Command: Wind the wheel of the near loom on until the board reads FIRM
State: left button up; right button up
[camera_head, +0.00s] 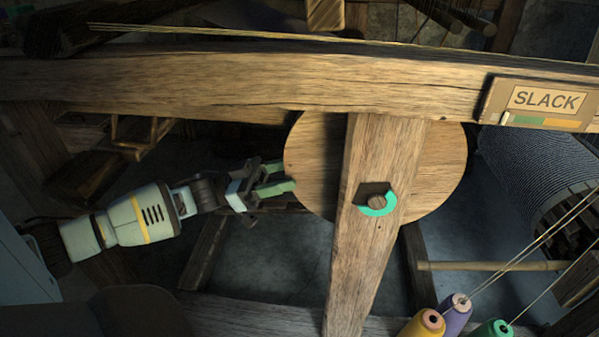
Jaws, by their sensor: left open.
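The round wooden wheel (440,165) stands behind an upright post (365,260) of the near loom, and the post hides its middle. A wooden hub end with a teal arc (378,204) shows on the post. The board (535,102) at the upper right reads SLACK, with a pale marker at the left end of its coloured strip. My left gripper (280,178) is open at the left rim of the wheel, its fingers pointing at the rim. I cannot tell whether they touch it. My right gripper is not in view.
A thick wooden beam (200,85) crosses above the wheel. Yellow, purple and green thread cones (427,324) stand at the lower right, with threads running up right. A dark cloth roll (540,165) lies at the right. Dim floor shows below my left arm.

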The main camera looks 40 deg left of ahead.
pick_arm(q)
jog(key=shift+x, duration=1.5)
grip_shut()
